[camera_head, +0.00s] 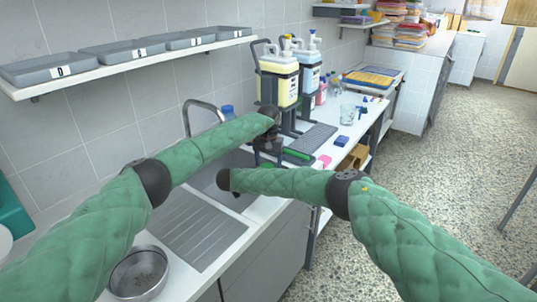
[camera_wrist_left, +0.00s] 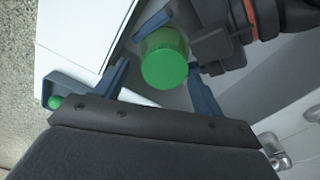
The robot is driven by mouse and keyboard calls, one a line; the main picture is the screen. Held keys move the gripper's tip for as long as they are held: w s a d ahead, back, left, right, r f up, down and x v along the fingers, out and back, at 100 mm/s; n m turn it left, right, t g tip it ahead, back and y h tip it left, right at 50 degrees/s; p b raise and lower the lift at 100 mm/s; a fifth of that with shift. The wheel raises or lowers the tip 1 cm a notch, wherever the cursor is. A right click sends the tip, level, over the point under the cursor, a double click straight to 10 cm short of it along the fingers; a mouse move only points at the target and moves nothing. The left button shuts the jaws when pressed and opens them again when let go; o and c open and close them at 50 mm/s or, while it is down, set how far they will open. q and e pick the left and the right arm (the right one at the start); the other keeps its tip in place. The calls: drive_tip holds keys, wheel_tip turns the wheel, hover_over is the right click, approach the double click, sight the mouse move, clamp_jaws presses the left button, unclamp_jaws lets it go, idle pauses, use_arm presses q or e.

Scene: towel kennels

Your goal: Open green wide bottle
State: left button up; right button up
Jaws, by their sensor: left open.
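A round green cap or bottle top (camera_wrist_left: 165,57) shows in the left wrist view, between the two blue fingers of my left gripper (camera_wrist_left: 158,66). The fingers are apart, with a gap on each side of it. In the head view my left gripper (camera_head: 268,144) hangs dark and small over the far end of the sink, and I cannot make out the bottle there. A dark gripper body with an orange ring (camera_wrist_left: 231,32), apparently my right one, is close beside the green top. In the head view my right gripper (camera_head: 236,192) is mostly hidden behind its wrist.
The sink (camera_head: 212,182) and its ribbed drainer (camera_head: 195,228) lie below my arms, with a metal bowl (camera_head: 138,273) at the front. Dispenser bottles (camera_head: 279,82) stand behind my left gripper. A shelf with grey trays (camera_head: 122,50) runs along the wall.

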use_arm(q)
drive_tip(key=shift+f, duration=0.65)
drive_tip(key=shift+c, duration=0.2)
